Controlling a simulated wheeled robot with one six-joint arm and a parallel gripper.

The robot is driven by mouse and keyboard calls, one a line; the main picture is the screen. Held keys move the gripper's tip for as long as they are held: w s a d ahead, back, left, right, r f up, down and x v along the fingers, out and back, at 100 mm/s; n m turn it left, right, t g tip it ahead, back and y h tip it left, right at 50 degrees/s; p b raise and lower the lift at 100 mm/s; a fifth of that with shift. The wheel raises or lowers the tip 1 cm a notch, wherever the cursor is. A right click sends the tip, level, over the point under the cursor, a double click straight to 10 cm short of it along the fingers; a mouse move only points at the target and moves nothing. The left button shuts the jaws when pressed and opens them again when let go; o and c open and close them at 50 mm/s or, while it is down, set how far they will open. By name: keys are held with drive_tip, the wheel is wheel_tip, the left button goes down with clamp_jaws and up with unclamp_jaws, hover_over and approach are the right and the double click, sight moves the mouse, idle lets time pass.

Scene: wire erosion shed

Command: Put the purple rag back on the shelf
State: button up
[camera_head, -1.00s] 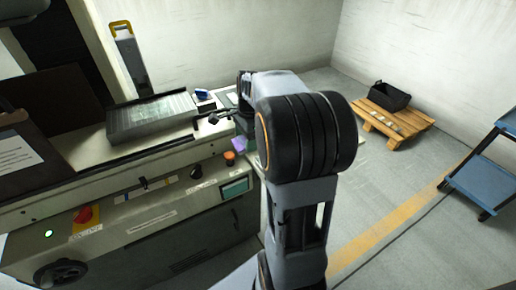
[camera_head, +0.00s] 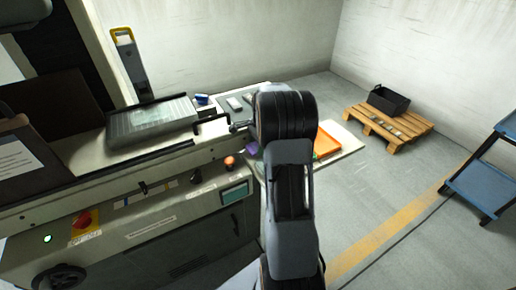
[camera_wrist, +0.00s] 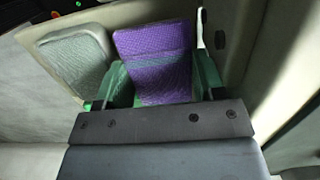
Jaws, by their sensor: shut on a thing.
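The purple rag (camera_wrist: 155,60) fills the middle of the wrist view, a woven cloth with a darker band across it. My gripper (camera_wrist: 158,82) has its green fingers on either side of the rag and is shut on it. In the head view a small patch of the purple rag (camera_head: 252,148) shows beside the machine's right end, left of my arm. My fingers are mostly hidden behind the arm there. I cannot tell for sure which surface is the shelf.
A grey-green cloth-like pad (camera_wrist: 75,58) lies left of the rag in the wrist view. The machine (camera_head: 140,225) stands at left. An orange tray (camera_head: 326,143) lies right of my arm. A pallet (camera_head: 390,128) with a black crate (camera_head: 388,101) and a blue cart (camera_head: 480,185) stand farther right.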

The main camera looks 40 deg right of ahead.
drive_tip(key=shift+f, duration=0.85)
drive_tip(key=shift+f, duration=0.15)
drive_tip(key=o, duration=0.9)
drive_tip(key=shift+c, duration=0.2)
